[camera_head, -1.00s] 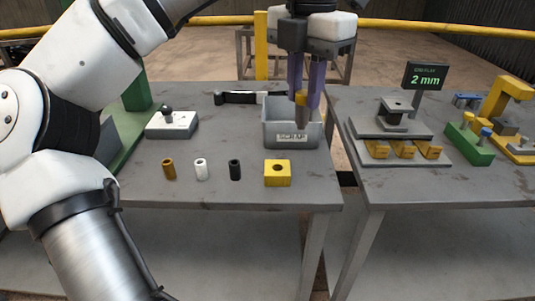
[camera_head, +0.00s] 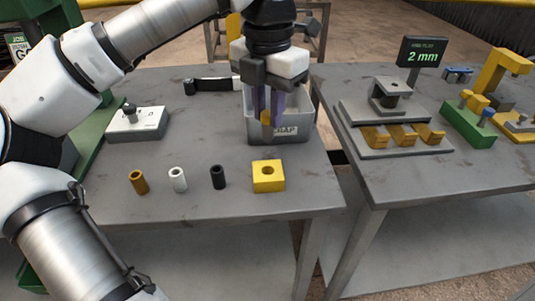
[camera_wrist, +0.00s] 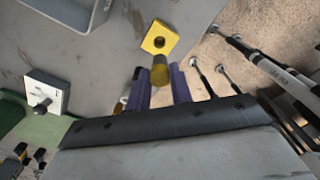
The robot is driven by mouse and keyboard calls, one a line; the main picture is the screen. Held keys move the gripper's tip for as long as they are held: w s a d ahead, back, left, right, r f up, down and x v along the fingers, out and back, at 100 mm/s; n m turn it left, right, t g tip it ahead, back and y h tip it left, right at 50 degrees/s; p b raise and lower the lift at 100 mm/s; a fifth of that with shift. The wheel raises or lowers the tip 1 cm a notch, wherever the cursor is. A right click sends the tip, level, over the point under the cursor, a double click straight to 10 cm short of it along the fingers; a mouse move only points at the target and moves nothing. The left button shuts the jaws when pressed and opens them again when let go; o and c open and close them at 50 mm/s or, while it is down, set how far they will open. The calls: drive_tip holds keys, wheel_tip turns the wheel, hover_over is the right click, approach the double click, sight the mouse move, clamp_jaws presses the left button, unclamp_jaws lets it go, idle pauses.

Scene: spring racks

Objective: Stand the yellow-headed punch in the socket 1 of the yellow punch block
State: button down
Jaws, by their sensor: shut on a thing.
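The yellow punch block (camera_head: 264,186) sits on the near part of the left bench, with one round dark socket in its top. It also shows in the wrist view (camera_wrist: 150,43). My gripper (camera_head: 267,116) has purple fingers and is shut on the yellow-headed punch (camera_head: 266,118). In the head view my gripper is in front of the scrap bin, behind the block. The punch's lower end is hard to make out.
The grey scrap bin (camera_head: 300,130) stands behind the block. Brown (camera_head: 139,182), white (camera_head: 178,180) and black (camera_head: 218,177) sleeves stand left of the block. The right bench holds a grey fixture (camera_head: 393,141), a display (camera_head: 421,52) and a green rack (camera_head: 468,128).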

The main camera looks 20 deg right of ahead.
wheel_tip(320, 180, down, 10)
drive_tip(key=shift+r, duration=0.1)
idle(0.4)
drive_tip(key=shift+f+b, duration=0.3)
drive_tip(key=c, duration=1.2)
unclamp_jaws()
drive_tip(key=shift+r, duration=0.1)
drive_tip(key=shift+c, duration=0.2)
wheel_tip(320, 180, up, 12)
drive_tip(key=shift+r+p, duration=0.2)
drive_tip(key=shift+p, duration=0.2)
